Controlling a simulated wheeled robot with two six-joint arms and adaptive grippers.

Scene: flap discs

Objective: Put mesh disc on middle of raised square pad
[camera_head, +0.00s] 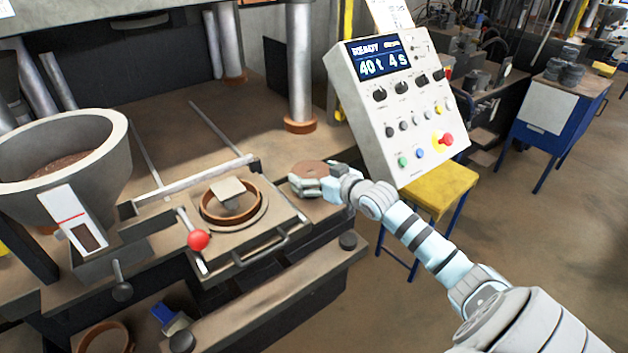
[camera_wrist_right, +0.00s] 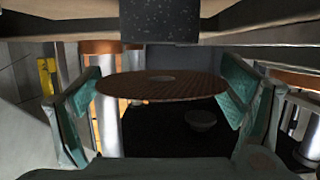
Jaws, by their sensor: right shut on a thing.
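The mesh disc (camera_head: 309,169) is brown, round and flat. My right gripper (camera_head: 306,181) is shut on its edge and holds it roughly level, to the right of the press plate. In the right wrist view the disc (camera_wrist_right: 160,88) spans between my two green fingers (camera_wrist_right: 162,98), with a small paler centre. A small pale square pad (camera_head: 228,190) stands inside a brown ring on the press plate, left of my right gripper. Its top is bare. My left gripper is not in view.
The brown ring (camera_head: 232,219) surrounds the pad. A bar (camera_head: 195,180) runs behind it, and a red-knobbed lever (camera_head: 199,239) stands in front. A large grey bowl (camera_head: 115,135) is at left. A control panel (camera_head: 388,115) and steel column (camera_head: 300,60) stand near my right arm.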

